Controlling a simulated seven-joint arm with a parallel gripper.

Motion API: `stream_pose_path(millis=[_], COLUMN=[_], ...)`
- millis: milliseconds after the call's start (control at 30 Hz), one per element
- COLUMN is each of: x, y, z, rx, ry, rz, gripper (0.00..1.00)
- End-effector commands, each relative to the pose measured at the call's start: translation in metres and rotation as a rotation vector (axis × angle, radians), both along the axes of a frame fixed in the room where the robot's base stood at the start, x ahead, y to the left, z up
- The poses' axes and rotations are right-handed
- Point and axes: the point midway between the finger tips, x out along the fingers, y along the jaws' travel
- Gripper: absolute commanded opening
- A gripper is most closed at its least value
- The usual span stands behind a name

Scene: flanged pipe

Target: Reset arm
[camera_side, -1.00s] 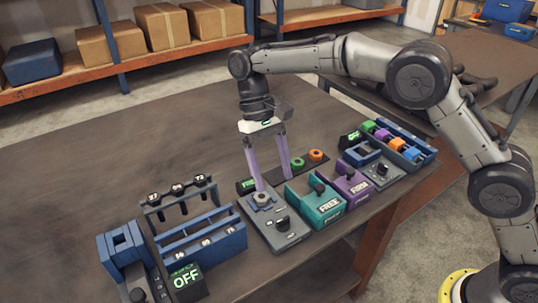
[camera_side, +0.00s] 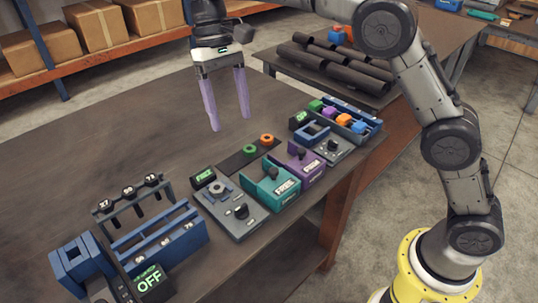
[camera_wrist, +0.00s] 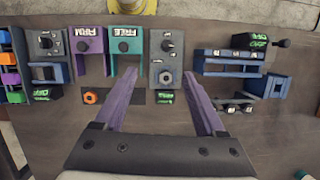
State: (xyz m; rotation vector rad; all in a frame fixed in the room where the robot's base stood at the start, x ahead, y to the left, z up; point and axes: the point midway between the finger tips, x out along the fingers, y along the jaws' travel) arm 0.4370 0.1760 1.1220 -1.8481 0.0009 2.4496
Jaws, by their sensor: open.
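My gripper (camera_side: 229,128) is raised above the table (camera_side: 110,150) with its two purple fingers spread apart and nothing between them. In the wrist view my gripper (camera_wrist: 160,88) shows open, with clear space between the fingertips. A grey fixture (camera_side: 238,212) with a round ring piece and a black knob sits on the table below and in front of it. Beside it stand a teal block (camera_side: 272,188) marked FREE and a purple block (camera_side: 304,163) with a dark knob.
A dark strip (camera_side: 238,160) holds a green and an orange ring. A blue rack (camera_side: 160,240), a blue block fixture (camera_side: 75,262) and an OFF display (camera_side: 150,280) stand at the front left. Coloured blocks sit in a blue tray (camera_side: 350,112). Dark pipes (camera_side: 340,65) lie on a back table.

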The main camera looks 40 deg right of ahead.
Motion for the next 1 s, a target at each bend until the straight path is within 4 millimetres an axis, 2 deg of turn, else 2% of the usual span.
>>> stream_pose_path(millis=[33,200,333,500,633,767,900,1000], x=[-0.011,-0.052,-0.089,-0.140,-0.179,-0.218,-0.255,-0.273], y=[-0.014,-0.055,-0.082,-0.113,-0.133,-0.149,-0.163,-0.170], z=[0.023,0.071,0.092,0.102,0.096,0.078,0.044,0.015], rx=[0.007,0.023,0.033,0.036,0.031,0.017,-0.007,-0.027], ry=[-0.032,-0.133,-0.218,-0.335,-0.428,-0.523,-0.624,-0.680], rz=[-0.022,-0.078,-0.107,-0.133,-0.142,-0.139,-0.120,-0.091], gripper=[0.72,0.72,0.72,0.72,0.72,0.72,0.72,0.72])
